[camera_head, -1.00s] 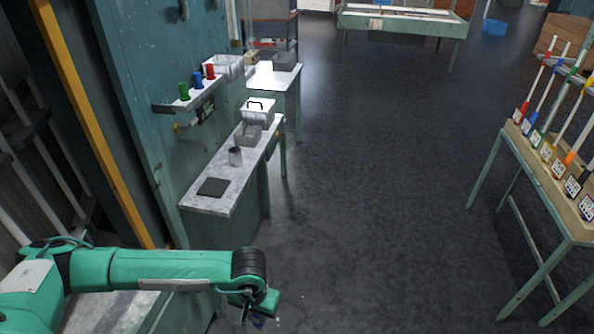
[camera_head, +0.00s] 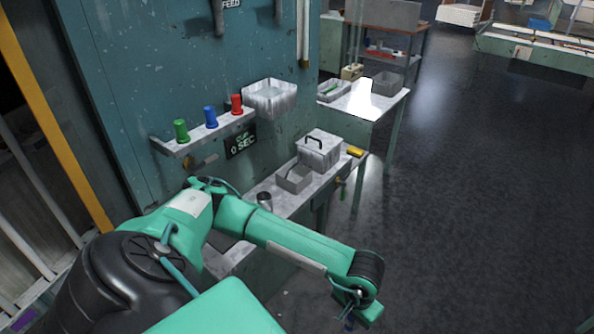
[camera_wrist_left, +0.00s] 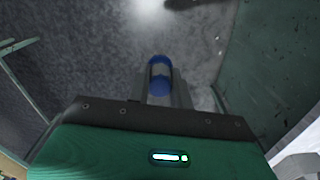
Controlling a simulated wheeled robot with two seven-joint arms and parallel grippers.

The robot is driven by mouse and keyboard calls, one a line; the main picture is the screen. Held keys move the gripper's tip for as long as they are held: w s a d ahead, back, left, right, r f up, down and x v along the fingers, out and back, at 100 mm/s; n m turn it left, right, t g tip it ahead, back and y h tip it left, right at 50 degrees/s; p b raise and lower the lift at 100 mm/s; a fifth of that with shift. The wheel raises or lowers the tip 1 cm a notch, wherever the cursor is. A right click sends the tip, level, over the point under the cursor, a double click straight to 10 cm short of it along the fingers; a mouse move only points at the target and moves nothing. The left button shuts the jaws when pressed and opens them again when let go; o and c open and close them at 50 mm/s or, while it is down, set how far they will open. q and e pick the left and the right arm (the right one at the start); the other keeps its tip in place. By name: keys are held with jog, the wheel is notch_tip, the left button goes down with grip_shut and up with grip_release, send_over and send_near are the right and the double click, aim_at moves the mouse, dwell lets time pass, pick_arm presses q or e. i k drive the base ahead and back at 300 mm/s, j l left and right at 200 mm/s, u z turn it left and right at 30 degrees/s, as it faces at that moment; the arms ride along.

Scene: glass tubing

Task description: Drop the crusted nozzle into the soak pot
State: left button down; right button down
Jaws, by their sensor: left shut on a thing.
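My left gripper (camera_head: 354,306) hangs low in front of the bench, over the dark floor. It is shut on a small blue cylindrical piece (camera_wrist_left: 159,73) with a grey band, probably the nozzle, gripped between the two fingers in the left wrist view (camera_wrist_left: 160,92). I cannot make out any crust on it. A small grey metal cup (camera_head: 264,199) stands upright on the bench behind my left forearm. I cannot tell which vessel is the soak pot. My right gripper is not in view.
An open grey bin (camera_head: 294,180) sits between cup and box on the narrow bench (camera_head: 234,256). The floor (camera_head: 460,210) to the right is clear.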

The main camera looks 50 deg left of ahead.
aim_at(278, 110)
jog(key=i+l+u, duration=0.1)
jog(key=i+u, duration=0.3)
jog(key=i+l+u, duration=0.35)
jog(key=i, duration=0.2)
jog(key=i+l+u, duration=0.25)
jog(key=i+u, duration=0.15)
